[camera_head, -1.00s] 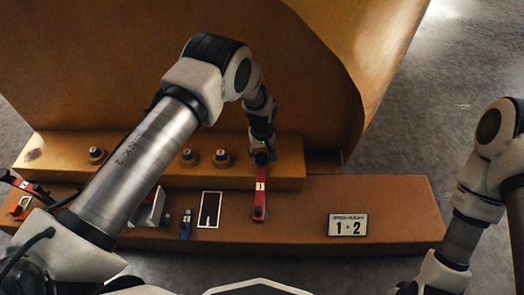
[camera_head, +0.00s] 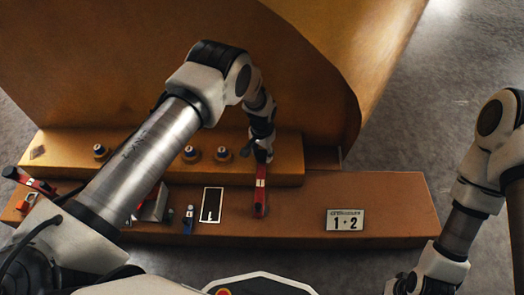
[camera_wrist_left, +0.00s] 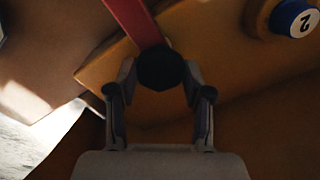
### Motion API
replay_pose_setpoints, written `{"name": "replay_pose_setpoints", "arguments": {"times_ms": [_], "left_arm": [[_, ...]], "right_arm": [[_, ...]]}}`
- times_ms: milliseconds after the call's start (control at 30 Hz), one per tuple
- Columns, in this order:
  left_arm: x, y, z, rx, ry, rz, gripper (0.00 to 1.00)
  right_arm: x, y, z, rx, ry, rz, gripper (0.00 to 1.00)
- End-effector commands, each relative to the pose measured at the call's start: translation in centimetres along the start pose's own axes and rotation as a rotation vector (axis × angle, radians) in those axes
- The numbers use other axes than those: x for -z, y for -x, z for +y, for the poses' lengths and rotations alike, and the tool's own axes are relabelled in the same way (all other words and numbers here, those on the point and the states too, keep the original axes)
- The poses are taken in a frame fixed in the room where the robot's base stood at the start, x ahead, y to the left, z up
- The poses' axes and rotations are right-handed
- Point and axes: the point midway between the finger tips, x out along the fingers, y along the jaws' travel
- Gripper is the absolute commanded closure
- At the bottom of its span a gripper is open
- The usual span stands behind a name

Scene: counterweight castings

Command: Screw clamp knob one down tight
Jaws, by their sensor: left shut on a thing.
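A red clamp bar (camera_head: 260,196) with a white label lies across the front edge of the raised brown step. A black knob (camera_wrist_left: 160,70) sits at its far end in the left wrist view, where the red bar (camera_wrist_left: 133,20) runs up from it. My left gripper (camera_head: 262,153) comes down on that end from above. In the left wrist view its fingers (camera_wrist_left: 160,92) are shut around the knob, one on each side. The knob's underside is hidden. Of my right arm, the gripper end (camera_head: 402,285) is cut off by the bottom edge, and its fingers cannot be made out.
A second red clamp (camera_head: 30,180) is at the far left. A white-framed dark panel (camera_head: 211,204), a blue item (camera_head: 188,220) and a "1 + 2" plate (camera_head: 345,220) are on the lower ledge.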

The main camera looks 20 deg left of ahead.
Motion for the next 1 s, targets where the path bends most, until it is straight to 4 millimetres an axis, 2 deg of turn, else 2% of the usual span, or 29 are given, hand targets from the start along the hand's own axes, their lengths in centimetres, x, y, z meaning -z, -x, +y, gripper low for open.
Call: {"name": "replay_pose_setpoints", "arguments": {"times_ms": [300, 767, 800, 867, 1000], "left_arm": [[0.15, 0.21, -0.05, 0.001, -0.117, 0.003, 0.85], [0.19, 0.22, -0.06, 0.001, -0.134, 0.004, 0.85], [0.19, 0.22, -0.06, 0.002, -0.134, 0.004, 0.46], [0.19, 0.22, -0.06, 0.001, -0.134, 0.004, 0.25], [0.12, 0.15, -0.04, 0.001, -0.134, 0.003, 0.24]], "right_arm": [[0.00, 0.37, 0.00, 0.000, 0.000, 0.000, 1.00], [0.00, 0.38, 0.00, 0.000, 0.000, 0.000, 1.00], [0.00, 0.38, 0.00, 0.000, 0.000, 0.000, 1.00], [0.00, 0.39, 0.00, 0.000, 0.000, 0.000, 1.00], [0.00, 0.37, 0.00, 0.000, 0.000, 0.000, 1.00]]}}
